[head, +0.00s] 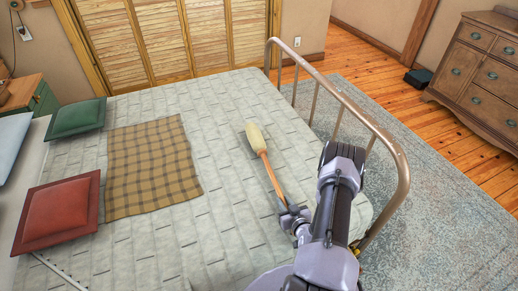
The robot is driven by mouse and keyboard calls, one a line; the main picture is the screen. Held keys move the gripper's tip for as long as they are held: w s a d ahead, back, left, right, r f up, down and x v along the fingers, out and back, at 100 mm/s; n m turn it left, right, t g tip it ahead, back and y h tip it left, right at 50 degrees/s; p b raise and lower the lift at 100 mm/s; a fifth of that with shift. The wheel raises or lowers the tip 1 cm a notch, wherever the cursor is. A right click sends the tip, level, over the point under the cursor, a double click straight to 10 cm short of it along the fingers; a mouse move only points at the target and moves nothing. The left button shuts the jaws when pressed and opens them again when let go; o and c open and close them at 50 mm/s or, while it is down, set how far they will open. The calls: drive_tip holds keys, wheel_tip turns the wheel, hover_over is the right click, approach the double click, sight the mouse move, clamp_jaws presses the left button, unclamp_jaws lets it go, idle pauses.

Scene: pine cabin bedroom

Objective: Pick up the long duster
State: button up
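The long duster (266,164) has a pale cream, bushy head and an orange-brown handle. It shows over the grey-green quilt of the bed (225,235), with its head pointing away from me and slightly left. My gripper (287,207) is at the near end of the handle and overlaps it in the picture. The fingers are small and partly hidden by the wrist, so I cannot tell whether they are closed on the handle. I also cannot tell whether the duster rests on the quilt or is slightly raised.
A metal bed rail (345,100) curves along the bed's right end, close to my arm. A plaid blanket (150,168), a red cushion (58,210) and a green cushion (77,117) lie on the left. A wooden dresser (480,75) stands beyond the rug (440,195).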

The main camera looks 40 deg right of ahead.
clamp_jaws()
wheel_tip(320, 180, up, 10)
drive_tip(key=p, duration=0.4)
idle(0.8)
